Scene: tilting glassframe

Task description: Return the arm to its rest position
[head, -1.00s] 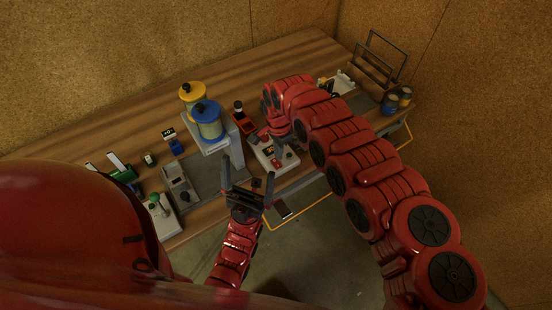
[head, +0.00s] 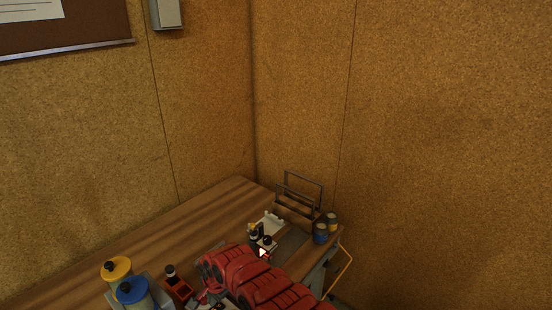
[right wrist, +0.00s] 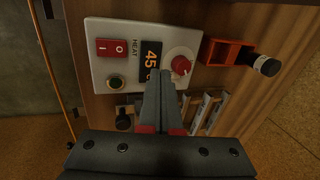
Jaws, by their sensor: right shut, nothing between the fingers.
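My right arm (head: 255,282) reaches in from the bottom of the head view, over the wooden bench. Its gripper is hardly visible there, at the bottom edge. In the right wrist view my right gripper (right wrist: 160,85) is shut and empty, with its fingers pressed together. The fingers point at a light control panel (right wrist: 97,62) with a red switch, a display reading 45 and a red knob (right wrist: 181,65). The fingers overlap the panel's lower edge in the picture; I cannot tell whether they touch it. My left gripper is out of view.
The bench (head: 190,225) runs into the wall corner. Yellow-lidded (head: 116,268) and blue-lidded (head: 132,291) containers stand at the left. A small red holder (head: 178,288) is beside them. A dark metal frame (head: 302,190) and two small cans (head: 326,228) stand at the right.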

